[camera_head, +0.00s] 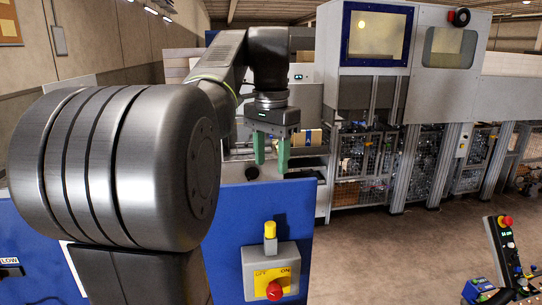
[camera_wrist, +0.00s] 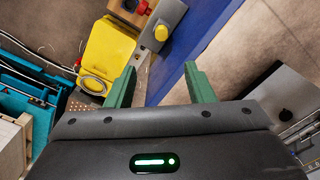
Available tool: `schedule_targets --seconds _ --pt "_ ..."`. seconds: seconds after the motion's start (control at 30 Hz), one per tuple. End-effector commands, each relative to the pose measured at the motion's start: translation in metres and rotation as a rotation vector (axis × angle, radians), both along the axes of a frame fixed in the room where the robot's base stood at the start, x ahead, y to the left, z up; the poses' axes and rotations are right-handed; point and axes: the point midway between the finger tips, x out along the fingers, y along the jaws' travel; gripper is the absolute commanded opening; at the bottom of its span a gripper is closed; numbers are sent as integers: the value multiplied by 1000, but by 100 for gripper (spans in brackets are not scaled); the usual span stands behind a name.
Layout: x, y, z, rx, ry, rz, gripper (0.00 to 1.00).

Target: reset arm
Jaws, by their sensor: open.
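My gripper (camera_head: 271,150) hangs from my raised arm in the head view, with its two green fingers pointing down. The fingers stand apart with nothing between them. In the wrist view my gripper (camera_wrist: 160,84) shows both green fingertips spread, with a blue panel edge and floor beyond them. My large metal arm joint fills the left of the head view and hides what lies behind it.
A blue panel (camera_head: 239,215) carries a control box (camera_head: 270,269) with a red button and a yellow knob. A large grey machine (camera_head: 436,95) stands behind. A yellow object (camera_wrist: 108,48) shows in the wrist view.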

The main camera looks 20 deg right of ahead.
Motion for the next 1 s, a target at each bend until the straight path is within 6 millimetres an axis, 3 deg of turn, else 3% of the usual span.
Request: schedule_targets --seconds 0.27,0.7,1.0 --pt "0 0 -10 1 1 0 48" --pt "1 1 -71 0 2 1 48" --pt "2 1 -83 -1 0 1 48"
